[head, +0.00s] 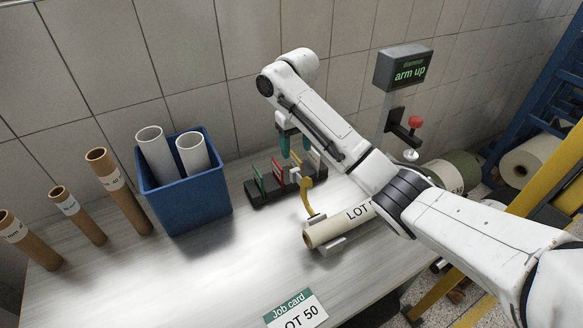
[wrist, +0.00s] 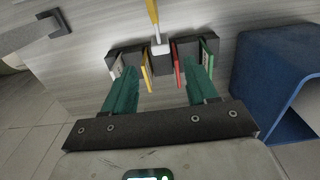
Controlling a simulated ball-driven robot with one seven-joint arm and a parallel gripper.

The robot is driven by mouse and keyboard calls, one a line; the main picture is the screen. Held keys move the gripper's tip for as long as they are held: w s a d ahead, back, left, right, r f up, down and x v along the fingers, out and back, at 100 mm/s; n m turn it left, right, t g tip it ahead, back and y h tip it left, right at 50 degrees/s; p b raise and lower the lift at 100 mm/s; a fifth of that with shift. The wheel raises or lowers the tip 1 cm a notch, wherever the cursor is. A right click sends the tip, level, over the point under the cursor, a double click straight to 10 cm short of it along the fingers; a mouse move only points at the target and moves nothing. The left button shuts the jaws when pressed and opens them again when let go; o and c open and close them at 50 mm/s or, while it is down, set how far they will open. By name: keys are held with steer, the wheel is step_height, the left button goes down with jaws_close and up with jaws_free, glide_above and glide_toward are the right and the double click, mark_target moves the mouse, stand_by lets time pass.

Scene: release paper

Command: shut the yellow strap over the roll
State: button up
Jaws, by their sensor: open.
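The yellow strap (head: 307,197) stands up, curved and open, at the left part of the cream roll (head: 325,231). The roll lies on the table with a LOT label, in a grey holder, partly hidden behind my arm. In the wrist view a yellow bar with a pale end, likely the strap (wrist: 153,12), comes in from the top. My gripper (head: 294,150) has teal fingers and is above and behind the strap, over a dark rack (head: 258,198) of coloured tabs. In the wrist view my gripper (wrist: 162,66) is open, with nothing held between its fingers.
A blue bin (head: 188,199) with pale tubes stands left of the rack. Several brown tubes (head: 129,205) stand further left. A dispenser post with a display (head: 403,68) reading "arm up" is behind my arm. A job card (head: 296,312) lies in front; the table's left front is clear.

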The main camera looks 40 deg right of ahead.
mark_target(296, 170)
step_height(296, 170, down, 6)
steer(key=b, duration=0.4)
steer(key=shift+w, duration=0.1)
steer(key=shift+f, duration=0.35)
steer(key=shift+f+p, duration=0.45)
steer(key=shift+f, duration=1.55)
jaws_close()
